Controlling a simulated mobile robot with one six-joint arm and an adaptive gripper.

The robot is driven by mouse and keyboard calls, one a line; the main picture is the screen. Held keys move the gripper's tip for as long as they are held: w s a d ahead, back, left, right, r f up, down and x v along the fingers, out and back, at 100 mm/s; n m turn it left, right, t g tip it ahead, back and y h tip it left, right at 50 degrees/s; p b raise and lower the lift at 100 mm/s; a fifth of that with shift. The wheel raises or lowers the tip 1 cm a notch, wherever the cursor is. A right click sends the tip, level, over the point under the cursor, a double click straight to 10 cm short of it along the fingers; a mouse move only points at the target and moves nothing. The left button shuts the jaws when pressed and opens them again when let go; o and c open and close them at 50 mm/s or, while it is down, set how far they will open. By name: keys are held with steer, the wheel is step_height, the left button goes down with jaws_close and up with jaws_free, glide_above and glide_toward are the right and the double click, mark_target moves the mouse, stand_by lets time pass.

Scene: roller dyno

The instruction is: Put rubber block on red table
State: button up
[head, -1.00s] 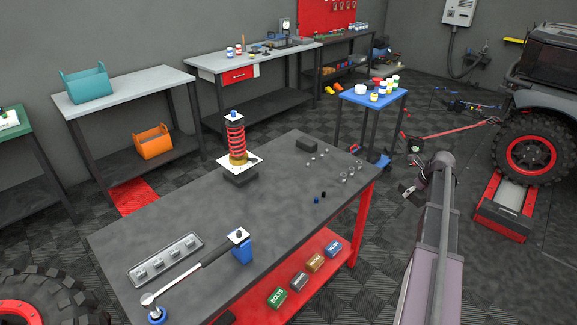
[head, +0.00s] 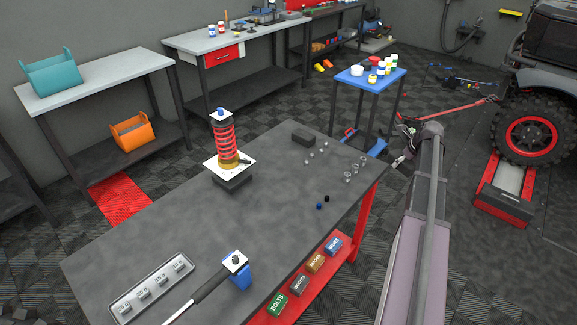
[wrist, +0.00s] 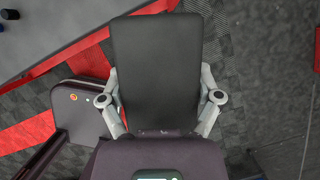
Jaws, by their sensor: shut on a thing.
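My gripper (wrist: 160,88) is shut on a black rubber block (wrist: 155,62), a flat dark slab between its two grey fingers in the wrist view. In the head view my gripper (head: 408,146) is beyond the far end of my arm, right of the red table and over the floor; the held block is too small to make out clearly there. The red table (head: 120,255) has a dark grey top and red legs and lower shelf.
The table holds a red coil spring (head: 225,142), a dark block (head: 303,139), small metal parts, a socket tray (head: 152,288) and a wrench (head: 205,287). Its middle is bare. A blue table (head: 370,77) with jars stands behind. A vehicle (head: 545,80) is at right.

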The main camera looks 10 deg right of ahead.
steer(key=shift+w, duration=0.45)
steer(key=shift+w+a, duration=0.15)
steer(key=shift+a, duration=0.1)
steer(key=shift+a, duration=0.15)
steer(key=s+a+f+n+b, duration=0.1)
steer(key=a+f+b, duration=0.1)
steer(key=a, duration=1.1)
steer(key=s+a+f+n+y+b, duration=0.1)
steer(key=a+f+b, duration=0.2)
steer(key=a, duration=1)
steer(key=s+a+f+n+b, duration=0.1)
steer(key=a+f+n+b, duration=0.1)
steer(key=a, duration=1.2)
steer(key=shift+s+f+g, duration=0.15)
steer(key=shift+s+g, duration=0.05)
steer(key=shift+g, duration=0.1)
steer(key=b, duration=0.2)
glide_above(280, 188)
steer(key=shift+f, duration=0.65)
